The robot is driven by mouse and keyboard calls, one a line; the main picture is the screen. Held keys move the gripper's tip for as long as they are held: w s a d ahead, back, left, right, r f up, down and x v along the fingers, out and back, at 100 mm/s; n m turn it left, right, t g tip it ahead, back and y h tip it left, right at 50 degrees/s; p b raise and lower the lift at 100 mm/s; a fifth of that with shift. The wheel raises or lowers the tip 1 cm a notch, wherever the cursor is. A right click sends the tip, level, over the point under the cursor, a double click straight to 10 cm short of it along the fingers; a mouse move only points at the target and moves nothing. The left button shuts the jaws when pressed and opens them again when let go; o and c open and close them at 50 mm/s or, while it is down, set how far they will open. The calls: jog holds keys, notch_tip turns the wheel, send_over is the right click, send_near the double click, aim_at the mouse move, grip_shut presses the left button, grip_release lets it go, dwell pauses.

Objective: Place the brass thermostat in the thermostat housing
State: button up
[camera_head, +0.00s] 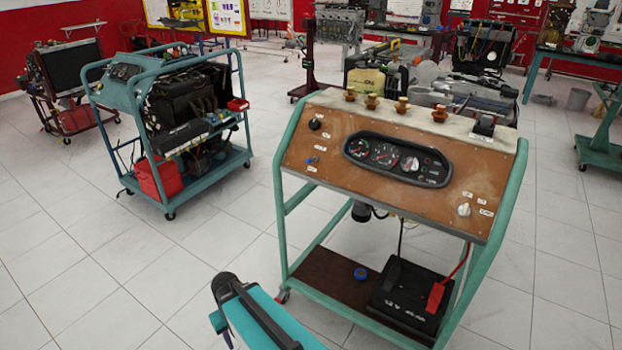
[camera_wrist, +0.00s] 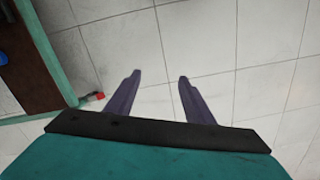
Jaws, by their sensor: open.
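Several small brass-coloured pieces stand in a row along the top ledge of the engine trainer (camera_head: 400,203): a left one (camera_head: 350,94), a second one (camera_head: 371,101), a third one (camera_head: 402,105) and a right one (camera_head: 440,113). They are too small to tell which is the thermostat, and I cannot make out the thermostat housing among them. My gripper (camera_wrist: 157,77) is open and empty in the wrist view, with bare floor tiles between and beyond its fingers. It is low, beside the trainer's lower frame and away from the brass pieces.
The trainer's lower shelf (camera_head: 332,271) holds a black battery (camera_head: 410,300) and a small blue round thing (camera_head: 361,273). A black block (camera_head: 484,125) sits at the ledge's right end. Another engine trolley (camera_head: 185,130) stands at left. The floor (camera_head: 100,260) between is clear.

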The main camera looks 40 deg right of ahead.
jog(key=s+a+f+g+b, duration=0.1)
jog(key=s+f+g+b, duration=0.3)
jog(key=s+f, duration=1.7)
jog(key=f+b, duration=0.1)
jog(key=b, duration=0.2)
jog(key=shift+s+a+n, duration=0.2)
jog(key=shift+a+n, duration=0.05)
jog(key=shift+n, duration=0.05)
jog(key=c, duration=0.4)
jog(key=shift+a, duration=0.1)
jog(key=shift+a+h, duration=0.3)
jog(key=shift+a, duration=0.1)
